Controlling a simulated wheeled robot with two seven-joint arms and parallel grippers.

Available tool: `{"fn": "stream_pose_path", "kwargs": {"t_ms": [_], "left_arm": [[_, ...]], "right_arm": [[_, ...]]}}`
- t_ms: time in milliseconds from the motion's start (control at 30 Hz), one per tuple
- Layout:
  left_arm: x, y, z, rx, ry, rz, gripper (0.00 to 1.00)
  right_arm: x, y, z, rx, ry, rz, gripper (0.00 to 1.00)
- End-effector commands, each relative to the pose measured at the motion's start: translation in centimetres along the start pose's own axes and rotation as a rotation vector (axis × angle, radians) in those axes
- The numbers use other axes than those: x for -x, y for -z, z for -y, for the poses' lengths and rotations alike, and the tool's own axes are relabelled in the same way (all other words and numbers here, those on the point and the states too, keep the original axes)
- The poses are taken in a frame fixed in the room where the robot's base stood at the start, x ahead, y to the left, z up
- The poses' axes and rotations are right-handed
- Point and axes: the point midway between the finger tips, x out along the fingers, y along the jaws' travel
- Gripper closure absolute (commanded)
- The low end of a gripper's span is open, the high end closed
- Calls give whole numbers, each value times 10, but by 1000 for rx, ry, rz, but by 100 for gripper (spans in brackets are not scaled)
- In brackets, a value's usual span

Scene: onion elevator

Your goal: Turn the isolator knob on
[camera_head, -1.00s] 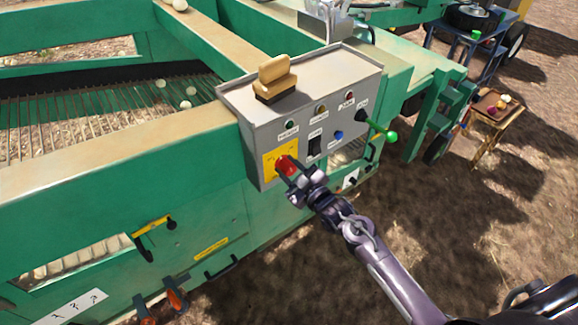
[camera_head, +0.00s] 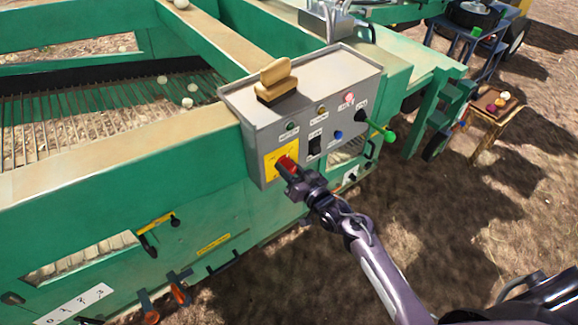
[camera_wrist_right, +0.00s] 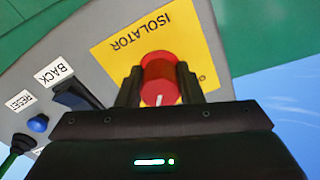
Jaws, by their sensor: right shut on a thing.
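The red isolator knob (camera_head: 288,163) sits on a yellow plate (camera_head: 272,164) on the front of the grey control box. In the right wrist view, the knob (camera_wrist_right: 160,78) stands between my two fingers, with a white mark at its lower edge. The yellow plate (camera_wrist_right: 130,47) reads ISOLATOR there. My right gripper (camera_head: 291,172) is shut on the knob; its fingertips (camera_wrist_right: 159,84) show on both sides of it. The writing beside the knob is partly hidden. My left gripper is not in view.
The grey box (camera_head: 262,118) also carries a black rocker switch (camera_head: 315,145), a blue button (camera_head: 338,135), a green-tipped lever (camera_head: 388,136) and a pink glowing lamp (camera_head: 349,98). A wooden-handled brush (camera_head: 277,82) lies on top. Green machine frame surrounds the box.

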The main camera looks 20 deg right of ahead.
Motion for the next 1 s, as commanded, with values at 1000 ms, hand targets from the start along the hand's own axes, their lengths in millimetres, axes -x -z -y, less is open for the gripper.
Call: {"fn": "stream_pose_path", "kwargs": {"t_ms": [1000], "left_arm": [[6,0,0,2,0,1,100]], "right_arm": [[0,1,0,-153,0,-1,50]]}}
